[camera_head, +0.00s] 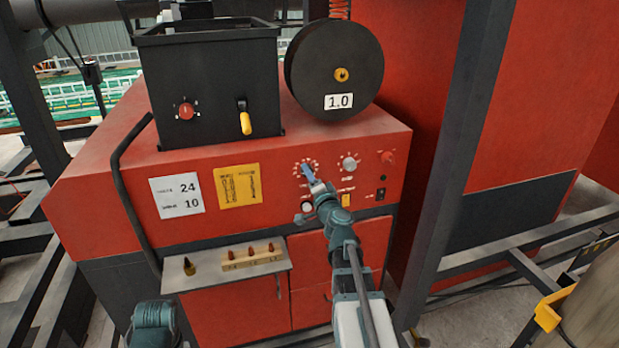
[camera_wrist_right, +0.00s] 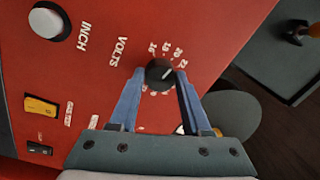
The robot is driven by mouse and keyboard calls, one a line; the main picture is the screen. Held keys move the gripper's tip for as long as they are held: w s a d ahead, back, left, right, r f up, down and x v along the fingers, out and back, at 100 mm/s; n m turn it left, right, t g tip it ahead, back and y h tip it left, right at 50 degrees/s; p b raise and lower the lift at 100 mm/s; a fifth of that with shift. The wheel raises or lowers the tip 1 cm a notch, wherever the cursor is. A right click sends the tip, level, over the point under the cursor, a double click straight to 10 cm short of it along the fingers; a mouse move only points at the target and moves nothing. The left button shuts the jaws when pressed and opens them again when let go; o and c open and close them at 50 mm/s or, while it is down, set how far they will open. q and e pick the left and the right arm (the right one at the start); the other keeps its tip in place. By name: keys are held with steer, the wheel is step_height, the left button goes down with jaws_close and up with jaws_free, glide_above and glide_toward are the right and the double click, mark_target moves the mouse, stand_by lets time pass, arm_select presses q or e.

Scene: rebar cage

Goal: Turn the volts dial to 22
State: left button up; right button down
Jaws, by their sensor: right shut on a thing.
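The volts dial (camera_wrist_right: 159,71) is a small black round knob on the red front panel (camera_head: 255,170) of the machine. White numbers ring it, and 16, 18, 20 and 22 show in the wrist view. Its light pointer mark aims to the upper right, toward the 20 and 22 side; I cannot tell the exact mark. My right gripper (camera_head: 308,173) is shut on the dial, its two blue fingers on either side of it. In the head view the fingers hide most of the dial.
A white paper (camera_head: 177,195) on the panel reads 24 and 10. A grey knob (camera_head: 349,162) and red knob (camera_head: 387,157) sit right of the dial. Below, a shelf (camera_head: 205,277) juts out with small tips. A black handle bar (camera_head: 130,190) sticks out at left.

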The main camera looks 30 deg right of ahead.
steer(key=m, duration=0.6)
steer(key=shift+m+h, duration=0.3)
steer(key=shift+m, duration=0.1)
stand_by(0.4)
steer(key=shift+c, duration=1.8)
jaws_free()
steer(key=shift+s, duration=0.15)
